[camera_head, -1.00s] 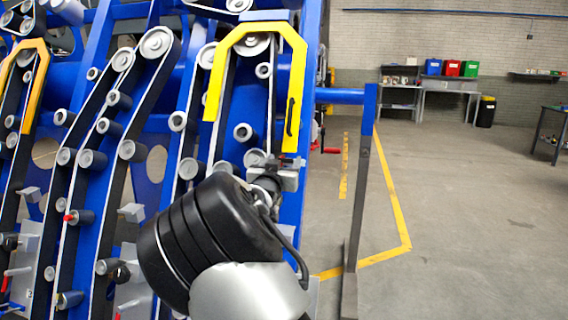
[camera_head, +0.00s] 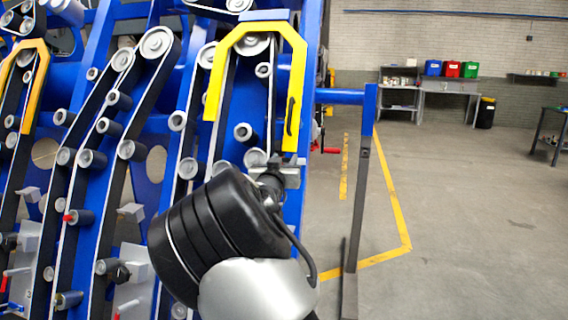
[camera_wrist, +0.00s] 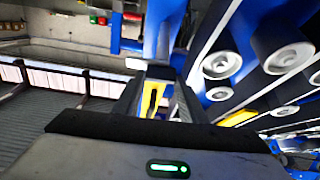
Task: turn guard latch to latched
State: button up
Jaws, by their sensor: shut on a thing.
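The yellow guard (camera_head: 297,75) arches over a belt loop on the blue chassis and has a black handle on its right leg. My gripper (camera_head: 284,168) is just below that leg in the head view. In the wrist view my gripper (camera_wrist: 153,85) has its two dark fingers closed in on a small pale piece (camera_wrist: 150,66) at their tips, which I take for the guard latch. The yellow guard with its black handle shows between the fingers. The latch's exact angle cannot be told, and in the head view my gripper and wrist hide it.
Belts and several rollers (camera_head: 132,149) lie close to the left of my arm. A blue bar with a grey post (camera_head: 360,200) stands to the right. Beyond it is open floor with yellow lines. Shelves with coloured bins (camera_head: 452,69) stand far back.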

jog(key=n+b, duration=0.1)
jog(key=n+y+b, duration=0.1)
jog(key=shift+d+f+n+y, duration=0.15)
jog(key=shift+n+y, duration=0.15)
jog(key=shift+n, duration=0.1)
jog(key=n+y+b, duration=0.1)
jog(key=n, duration=0.2)
jog(key=shift+d+n+y+b, duration=0.1)
jog(key=shift+n+y+b, duration=0.2)
jog(key=shift+y+b, duration=0.1)
jog(key=n+y, duration=0.1)
jog(key=n+g, duration=0.1)
jog(key=n, duration=0.1)
jog(key=shift+d+r+y, duration=0.1)
jog(key=shift+r+y, duration=0.3)
jog(key=n+g+y+p, duration=0.1)
jog(key=n+p, duration=0.2)
jog(key=p, duration=0.3)
jog(key=n+g+p, duration=0.2)
jog(key=n+p, duration=0.2)
jog(key=p, duration=0.2)
jog(key=n+g+y+p, duration=0.1)
jog(key=n+p, duration=0.3)
jog(key=p, duration=0.2)
jog(key=shift+r+g+y, duration=0.15)
jog(key=shift+g+y, duration=0.15)
jog(key=shift+g, duration=0.1)
jog(key=shift+n+p, duration=0.3)
jog(key=shift+p, duration=0.05)
